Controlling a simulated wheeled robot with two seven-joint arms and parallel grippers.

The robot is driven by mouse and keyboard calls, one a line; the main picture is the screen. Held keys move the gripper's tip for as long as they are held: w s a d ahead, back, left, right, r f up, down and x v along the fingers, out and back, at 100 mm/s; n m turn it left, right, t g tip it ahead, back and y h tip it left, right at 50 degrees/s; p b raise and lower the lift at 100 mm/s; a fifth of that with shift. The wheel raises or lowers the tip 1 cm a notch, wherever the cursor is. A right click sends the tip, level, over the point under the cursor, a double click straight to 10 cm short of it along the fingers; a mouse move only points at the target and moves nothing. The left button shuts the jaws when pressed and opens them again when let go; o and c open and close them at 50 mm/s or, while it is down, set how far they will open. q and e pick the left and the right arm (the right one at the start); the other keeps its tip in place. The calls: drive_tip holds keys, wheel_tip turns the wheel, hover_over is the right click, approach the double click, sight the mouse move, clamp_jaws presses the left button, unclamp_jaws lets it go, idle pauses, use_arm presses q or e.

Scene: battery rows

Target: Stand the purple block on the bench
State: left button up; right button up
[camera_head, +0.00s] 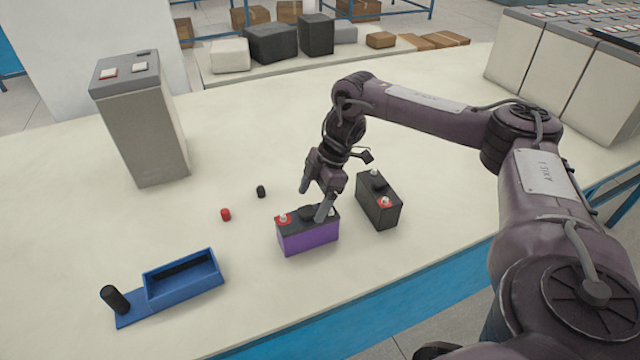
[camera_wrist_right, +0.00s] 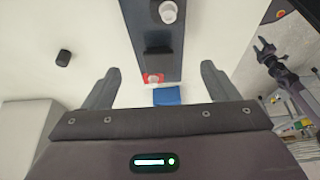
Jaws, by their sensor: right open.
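The purple block (camera_head: 308,238) is a battery with a purple body, dark top and terminals, one ringed in red. It stands upright on the bench (camera_head: 240,290), terminals up. My right gripper (camera_head: 314,200) is open just over it; one finger overlaps its top near the right end. In the right wrist view, the dark battery top (camera_wrist_right: 158,45) lies between the spread fingers (camera_wrist_right: 160,82), with a gap on each side. Whether a finger touches it, I cannot tell. A small dark gripper and arm, probably my left (camera_wrist_right: 265,52), show at the right of that view.
A black battery (camera_head: 378,205) stands close right of the purple one. A blue tray (camera_head: 182,276) with a black post (camera_head: 114,299) is front left. Red (camera_head: 225,214) and black (camera_head: 261,191) caps lie behind. A tall grey cell (camera_head: 145,125) stands back left.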

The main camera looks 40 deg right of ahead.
drive_tip(key=v, duration=0.5)
drive_tip(key=shift+d+r, duration=0.1)
drive_tip(key=shift+r, duration=0.2)
